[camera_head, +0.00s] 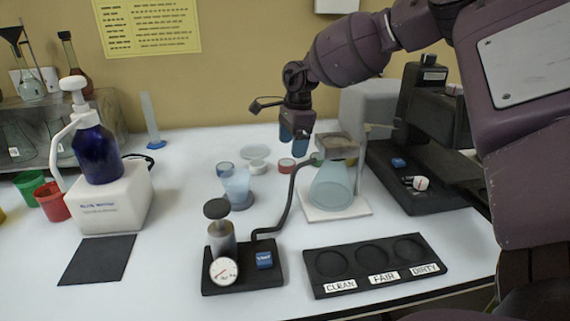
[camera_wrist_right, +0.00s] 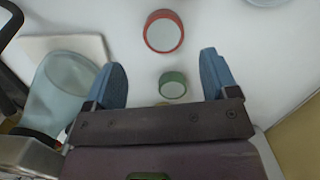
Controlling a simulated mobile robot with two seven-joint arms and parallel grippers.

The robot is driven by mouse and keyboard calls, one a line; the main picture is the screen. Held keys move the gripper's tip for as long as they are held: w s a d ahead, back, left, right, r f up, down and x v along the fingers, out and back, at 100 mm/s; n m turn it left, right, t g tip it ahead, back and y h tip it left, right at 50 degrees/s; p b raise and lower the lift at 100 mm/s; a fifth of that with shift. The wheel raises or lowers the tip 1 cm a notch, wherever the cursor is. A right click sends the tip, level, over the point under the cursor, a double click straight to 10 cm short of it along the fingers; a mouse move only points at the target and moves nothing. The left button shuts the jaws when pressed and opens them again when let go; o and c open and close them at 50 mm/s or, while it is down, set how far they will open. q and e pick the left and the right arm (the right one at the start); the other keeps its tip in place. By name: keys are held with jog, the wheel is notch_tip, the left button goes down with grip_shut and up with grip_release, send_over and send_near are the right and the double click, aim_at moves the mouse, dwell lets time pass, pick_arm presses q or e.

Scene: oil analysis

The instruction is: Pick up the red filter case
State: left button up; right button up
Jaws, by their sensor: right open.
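The red filter case (camera_head: 287,164) is a small round case with a red rim and pale top. It lies flat on the white table, left of the flask. In the right wrist view the red case (camera_wrist_right: 163,31) lies ahead of the fingertips, roughly centred between them. A smaller green-rimmed round item (camera_wrist_right: 173,84) shows between the fingers in the wrist view. My left gripper is out of view.
A glass flask (camera_head: 332,188) stands on a white plate right of the case, with a black hose (camera_head: 287,207) nearby. A labelled black tray (camera_head: 375,284) lies in front.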

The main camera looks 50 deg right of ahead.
aim_at(287, 162)
jog(key=shift+w+a+f+b, duration=0.1)
jog(key=shift+w+a+f, duration=0.05)
jog(key=shift+f, duration=0.75)
jog(key=shift+w+a+f+b, duration=0.1)
jog(key=shift+w+f+b, duration=0.1)
jog(key=shift+f, duration=0.65)
jog(key=shift+w+a+f+b, duration=0.1)
jog(key=shift+w+a+f, duration=0.05)
jog(key=shift+f, duration=0.75)
jog(key=c, duration=1)
notch_tip(287, 162, up, 10)
jog(key=p, duration=0.1)
jog(key=shift+r, duration=0.2)
